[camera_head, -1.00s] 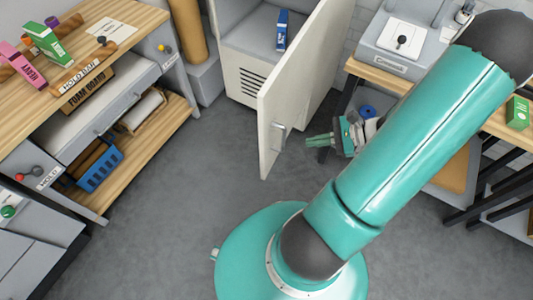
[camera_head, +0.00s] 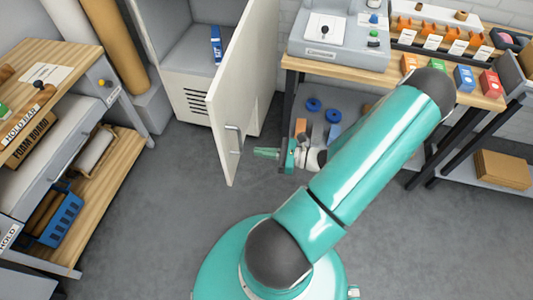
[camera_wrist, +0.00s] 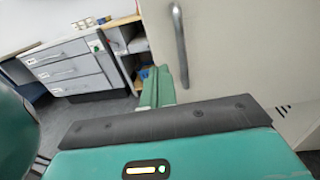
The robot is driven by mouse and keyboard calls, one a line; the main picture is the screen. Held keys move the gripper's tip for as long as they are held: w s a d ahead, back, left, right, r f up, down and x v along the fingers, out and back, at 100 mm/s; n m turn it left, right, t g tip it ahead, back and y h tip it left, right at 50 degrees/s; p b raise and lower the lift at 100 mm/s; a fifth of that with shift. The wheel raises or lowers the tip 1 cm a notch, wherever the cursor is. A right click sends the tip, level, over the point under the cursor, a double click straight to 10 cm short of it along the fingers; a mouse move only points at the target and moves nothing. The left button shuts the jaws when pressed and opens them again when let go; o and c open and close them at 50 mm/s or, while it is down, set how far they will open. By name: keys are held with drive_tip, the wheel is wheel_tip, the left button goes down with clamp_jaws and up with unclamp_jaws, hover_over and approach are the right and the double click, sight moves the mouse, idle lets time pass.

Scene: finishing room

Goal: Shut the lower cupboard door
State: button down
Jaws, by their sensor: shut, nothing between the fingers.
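The lower cupboard door (camera_head: 245,85) is cream-coloured and stands wide open, swung out toward me from the cupboard (camera_head: 187,88). Its metal bar handle (camera_head: 235,139) is on the face turned to the right. My gripper (camera_head: 258,152) is shut and empty, just right of the door's free edge, near the handle. In the wrist view the shut fingers (camera_wrist: 158,88) point ahead, with the door (camera_wrist: 235,50) at the right and the handle (camera_wrist: 180,45) above and right of them. I cannot tell whether the fingers touch the door.
A workbench with a wooden top (camera_head: 66,62) is at the left, and another table (camera_head: 388,75) with boxes stands behind at the right. The grey floor (camera_head: 150,220) before the door is clear.

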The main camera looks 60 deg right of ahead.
sight(225, 146)
drive_tip(key=x, duration=0.9)
drive_tip(key=shift+w+a, duration=0.1)
drive_tip(key=shift+w, duration=0.1)
drive_tip(key=shift+w, duration=0.1)
